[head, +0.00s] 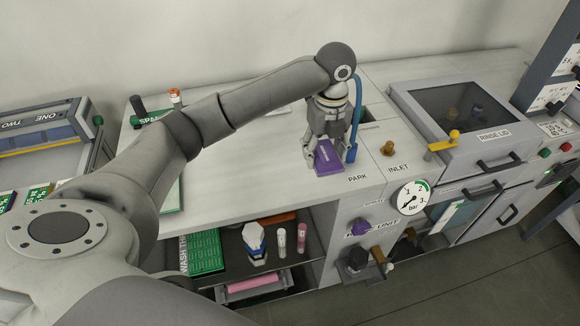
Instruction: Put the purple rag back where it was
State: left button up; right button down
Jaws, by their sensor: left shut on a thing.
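The purple rag (329,160) is a flat, folded-looking purple piece with small lettering on it. It is at the right part of the pale worktop, just left of the PARK label. My left gripper (326,148) points down over it and is shut on it, with a finger at its left side. Whether the rag rests on the worktop or is slightly raised, I cannot tell. My right gripper is out of view.
A blue hose (352,130) stands close beside my left gripper. To the right are a brass INLET fitting (387,149), a pressure gauge (412,197) and a RINSE LID box (470,115). A shelf below holds a green board (206,250) and bottles. The worktop's front middle is clear.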

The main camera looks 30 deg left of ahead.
pick_arm(q)
jog(key=a+f+p, duration=0.1)
jog(key=a+f, duration=0.1)
jog(key=a, duration=0.3)
jog(key=p, duration=0.1)
send_over(290, 176)
jog(key=d, duration=0.1)
notch_tip(290, 176, down, 4)
jog(key=shift+d+r, duration=0.1)
jog(key=shift+d, duration=0.05)
jog(key=shift+a+f, duration=0.4)
jog(key=shift+f, duration=0.2)
jog(key=f, duration=0.2)
jog(key=f+p, duration=0.1)
jog(key=shift+s+a+f, duration=0.15)
jog(key=shift+a, duration=0.1)
jog(key=shift+f, duration=0.25)
jog(key=shift+f, duration=0.1)
jog(key=o, duration=1)
